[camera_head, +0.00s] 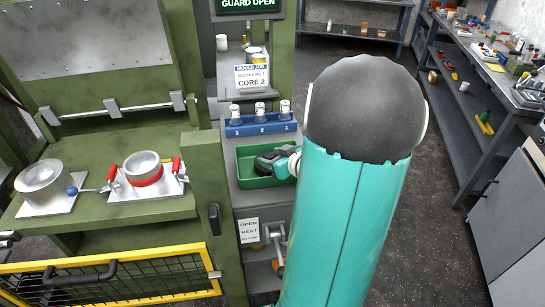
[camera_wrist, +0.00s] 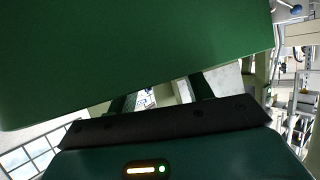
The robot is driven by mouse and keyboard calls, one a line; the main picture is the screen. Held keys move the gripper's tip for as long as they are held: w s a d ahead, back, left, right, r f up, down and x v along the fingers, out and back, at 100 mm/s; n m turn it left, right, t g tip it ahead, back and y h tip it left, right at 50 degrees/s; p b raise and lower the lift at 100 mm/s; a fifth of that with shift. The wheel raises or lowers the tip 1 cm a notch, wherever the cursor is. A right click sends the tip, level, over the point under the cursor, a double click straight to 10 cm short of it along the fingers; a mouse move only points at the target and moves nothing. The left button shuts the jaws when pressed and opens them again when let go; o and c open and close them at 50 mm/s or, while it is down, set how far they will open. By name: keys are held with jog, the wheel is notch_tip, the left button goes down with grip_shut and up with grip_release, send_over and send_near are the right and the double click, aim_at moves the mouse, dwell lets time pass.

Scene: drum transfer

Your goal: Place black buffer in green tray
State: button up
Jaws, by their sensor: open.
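The green tray (camera_head: 243,172) sits on the grey stand below the blue rack in the head view. My gripper (camera_head: 264,163) is a dark shape over or inside the tray, reaching in from its right side. In the wrist view, the two fingers of my gripper (camera_wrist: 161,97) are spread apart, with a gap between them. A broad green surface fills the top of that view and hides the fingertips. I cannot make out a separate black buffer; dark parts in the tray blend with my gripper.
A blue rack (camera_head: 261,127) with several white-capped vials stands just behind the tray. A CORE 2 card (camera_head: 252,77) is above it. A green press (camera_head: 110,215) with two metal drums (camera_head: 42,180) is at left. A cluttered bench (camera_head: 480,60) is at right.

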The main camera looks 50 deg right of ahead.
jog(key=shift+r, duration=0.1)
jog(key=shift+s+r, duration=0.1)
jog(key=shift+s, duration=0.05)
jog(key=v, duration=1.1)
jog(key=shift+s, duration=0.3)
